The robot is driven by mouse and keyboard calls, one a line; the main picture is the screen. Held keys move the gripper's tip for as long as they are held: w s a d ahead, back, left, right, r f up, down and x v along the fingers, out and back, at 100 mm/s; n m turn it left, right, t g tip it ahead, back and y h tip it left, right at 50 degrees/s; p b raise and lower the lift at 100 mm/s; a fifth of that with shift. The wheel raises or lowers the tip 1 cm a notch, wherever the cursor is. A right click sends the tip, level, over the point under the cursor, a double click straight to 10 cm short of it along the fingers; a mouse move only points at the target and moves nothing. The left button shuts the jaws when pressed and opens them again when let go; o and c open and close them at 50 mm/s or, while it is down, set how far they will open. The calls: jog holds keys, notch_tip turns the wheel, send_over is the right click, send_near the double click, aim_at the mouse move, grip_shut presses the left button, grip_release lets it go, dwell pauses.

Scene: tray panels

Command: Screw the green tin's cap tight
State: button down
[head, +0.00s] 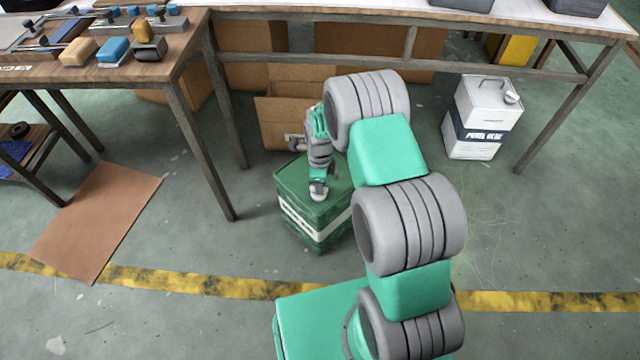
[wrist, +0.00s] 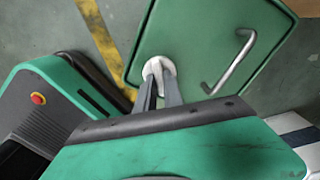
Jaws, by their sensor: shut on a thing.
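The green tin (head: 300,222) stands on the floor in front of the bench, with a white band around its side. Its green top (wrist: 205,35) fills the upper middle of the wrist view, with a metal carrying handle (wrist: 233,65) on it. The white round cap (wrist: 168,75) sits near one corner of the top; it also shows in the head view (head: 318,195). My gripper (wrist: 159,72) reaches down from above and its fingers are shut on the cap. The fingers partly hide the cap, and I cannot tell how tight it sits.
A white tin (head: 482,125) stands under the bench at the right. Cardboard boxes (head: 283,122) are behind the green tin. The table's leg (head: 203,150) is close on the left. A brown sheet (head: 97,220) lies on the floor farther left. Open floor lies around the green tin's front.

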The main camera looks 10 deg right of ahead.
jog(key=m, duration=0.3)
jog(key=shift+m, duration=2.3)
jog(key=c, duration=1.5)
grip_release()
jog(key=shift+o, duration=0.2)
jog(key=shift+a, duration=0.1)
notch_tip(320, 180, up, 8)
jog(key=shift+f+p, duration=0.1)
jog(key=shift+p, duration=1.15)
jog(key=shift+s, duration=0.1)
